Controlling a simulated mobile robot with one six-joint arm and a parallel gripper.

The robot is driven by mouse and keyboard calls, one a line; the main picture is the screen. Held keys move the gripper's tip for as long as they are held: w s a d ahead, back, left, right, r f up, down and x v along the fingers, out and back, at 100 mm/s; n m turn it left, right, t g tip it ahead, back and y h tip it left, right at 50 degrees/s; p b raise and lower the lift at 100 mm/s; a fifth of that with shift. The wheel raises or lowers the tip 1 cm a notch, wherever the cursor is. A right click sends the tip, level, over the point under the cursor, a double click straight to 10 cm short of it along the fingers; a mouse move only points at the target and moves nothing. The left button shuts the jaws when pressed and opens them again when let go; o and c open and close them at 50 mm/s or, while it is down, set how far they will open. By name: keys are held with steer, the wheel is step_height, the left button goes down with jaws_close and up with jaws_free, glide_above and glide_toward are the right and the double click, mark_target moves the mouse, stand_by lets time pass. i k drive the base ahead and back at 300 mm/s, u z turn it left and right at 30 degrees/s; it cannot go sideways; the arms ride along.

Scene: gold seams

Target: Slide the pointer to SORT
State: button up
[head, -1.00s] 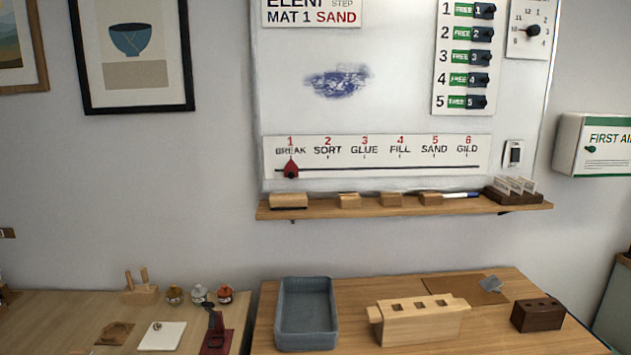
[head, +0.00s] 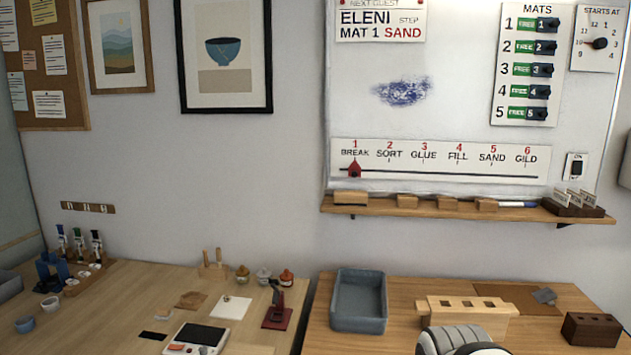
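The red pointer (head: 354,170) sits on the slider track of the step strip (head: 434,182) on the whiteboard. It stands under 1 BREAK, at the left end. The SORT label (head: 389,153) is just right of BREAK, under a red 2. A rounded white and dark part of my arm shows at the bottom edge of the head view, in front of the wooden block. My gripper's fingers are not in view.
A wooden shelf (head: 400,207) with several blocks and a blue pen juts out below the board. On the right table stand a grey tray (head: 338,318) and a slotted wooden block (head: 497,304). The left table holds jars and a scale (head: 197,337).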

mark_target(354, 168)
steer(key=i, duration=1)
steer(key=u, duration=0.05)
